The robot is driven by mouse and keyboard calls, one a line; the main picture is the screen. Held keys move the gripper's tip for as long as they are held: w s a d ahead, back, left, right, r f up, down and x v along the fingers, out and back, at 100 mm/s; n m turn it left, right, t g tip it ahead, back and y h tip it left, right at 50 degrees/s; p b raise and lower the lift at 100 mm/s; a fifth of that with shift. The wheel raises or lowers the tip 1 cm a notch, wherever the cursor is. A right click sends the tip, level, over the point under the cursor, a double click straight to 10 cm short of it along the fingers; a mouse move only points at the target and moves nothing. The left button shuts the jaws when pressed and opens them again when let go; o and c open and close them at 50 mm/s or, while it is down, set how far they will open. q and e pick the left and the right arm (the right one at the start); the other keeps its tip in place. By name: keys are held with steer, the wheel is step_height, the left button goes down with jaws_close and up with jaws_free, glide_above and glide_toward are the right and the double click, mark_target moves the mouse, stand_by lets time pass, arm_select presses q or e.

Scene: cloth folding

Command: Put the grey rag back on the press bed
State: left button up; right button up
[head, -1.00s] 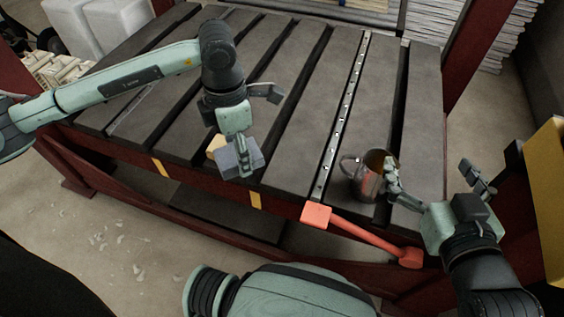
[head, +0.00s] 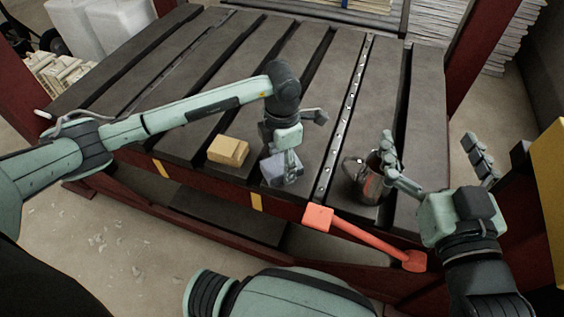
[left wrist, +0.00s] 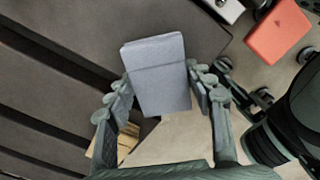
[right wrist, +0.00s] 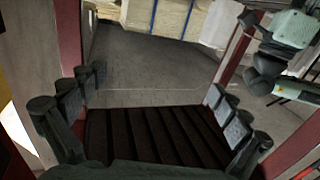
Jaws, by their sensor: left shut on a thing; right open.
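The grey rag (head: 280,172) is a small folded blue-grey pad at the front of the dark slotted press bed (head: 225,85). My left gripper (head: 293,165) is shut on it from above. In the left wrist view the rag (left wrist: 160,85) sits between the two fingers, near the bed's edge with floor showing beyond. Whether the rag touches the bed I cannot tell. My right gripper (head: 432,160) is open and empty at the front right. One of its fingers overlaps the metal mug (head: 367,183) in the head view; contact is unclear.
A yellow block (head: 228,150) lies on the bed just left of the rag. A perforated metal strip (head: 347,113) runs along the bed right of it. An orange-red handled tool (head: 365,237) lies along the front edge. Red posts stand at the sides.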

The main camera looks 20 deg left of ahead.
mark_target(282, 164)
arm_select(q)
steer(key=o, duration=1.1)
arm_select(e)
steer(key=shift+s+a+r+y, duration=0.1)
steer(key=shift+a+r+y, duration=0.2)
steer(key=shift+r, duration=0.3)
arm_select(q)
steer(key=shift+w+r, duration=0.1)
steer(key=shift+r, duration=0.75)
step_height(282, 164, up, 10)
steer(key=shift+r+p, duration=0.25)
steer(key=shift+p, duration=0.4)
arm_select(e)
steer(key=d+f+g+h, duration=0.2)
steer(key=d+f+g, duration=0.1)
steer(key=f, duration=0.4)
steer(key=shift+d+h, duration=0.3)
steer(key=shift+d, duration=0.05)
arm_select(q)
steer(key=shift+s, duration=0.2)
arm_select(e)
steer(key=shift+s, duration=0.2)
